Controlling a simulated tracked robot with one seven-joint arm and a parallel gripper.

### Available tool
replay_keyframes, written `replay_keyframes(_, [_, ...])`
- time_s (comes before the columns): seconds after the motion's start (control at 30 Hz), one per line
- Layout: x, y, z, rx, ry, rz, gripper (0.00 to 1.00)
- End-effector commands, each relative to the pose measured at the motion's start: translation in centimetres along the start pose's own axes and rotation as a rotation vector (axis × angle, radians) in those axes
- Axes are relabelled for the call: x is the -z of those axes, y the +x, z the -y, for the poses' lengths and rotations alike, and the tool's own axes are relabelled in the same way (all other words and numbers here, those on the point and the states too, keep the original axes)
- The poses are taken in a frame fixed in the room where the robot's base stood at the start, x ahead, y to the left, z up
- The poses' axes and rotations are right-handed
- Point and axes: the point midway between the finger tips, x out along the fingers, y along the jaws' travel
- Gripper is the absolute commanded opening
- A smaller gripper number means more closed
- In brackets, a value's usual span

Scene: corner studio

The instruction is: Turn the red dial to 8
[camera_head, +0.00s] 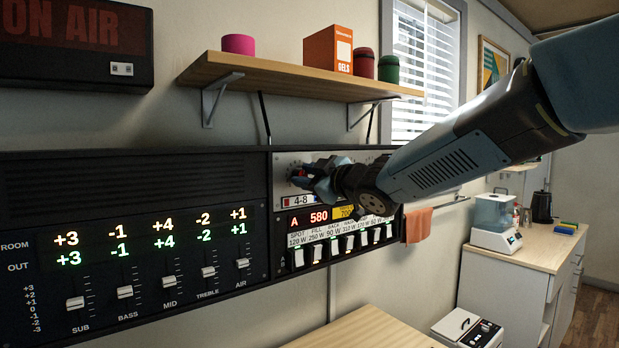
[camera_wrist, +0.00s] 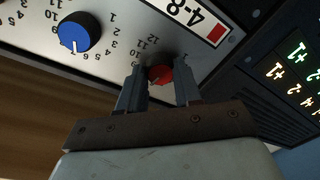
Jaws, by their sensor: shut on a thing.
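The red dial (camera_wrist: 160,74) sits on a pale panel in the wrist view, with numbers printed around it; 10, 11 and 12 can be read above it. My gripper (camera_wrist: 158,84) is shut on the red dial, one finger on each side. The fingers hide part of the scale, and I cannot tell which number the dial points to. In the head view my gripper (camera_head: 318,176) reaches the upper panel (camera_head: 284,161) of the right-hand unit and covers the dial. A "4-8" label (camera_wrist: 190,18) is beside the dial.
A blue dial (camera_wrist: 78,33) with its own scale is on the same panel. Below in the head view are a display reading 580 (camera_head: 319,216) and a row of white switches (camera_head: 337,247). A wooden shelf (camera_head: 290,84) hangs above the unit.

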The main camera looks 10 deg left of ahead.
Motion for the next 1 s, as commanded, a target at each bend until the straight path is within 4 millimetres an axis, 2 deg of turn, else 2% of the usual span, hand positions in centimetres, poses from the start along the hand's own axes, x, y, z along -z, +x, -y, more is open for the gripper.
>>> replay_keyframes(0.13, [-0.02,0.01,0.16,0.003,0.000,0.000,0.03])
replay_keyframes(0.27, [-0.04,0.01,0.18,0.002,0.027,-0.001,0.03])
replay_keyframes(0.7, [-0.12,0.03,0.24,-0.015,0.369,-0.020,0.03])
replay_keyframes(1.0, [-0.13,0.03,0.27,-0.016,0.400,-0.022,0.03])
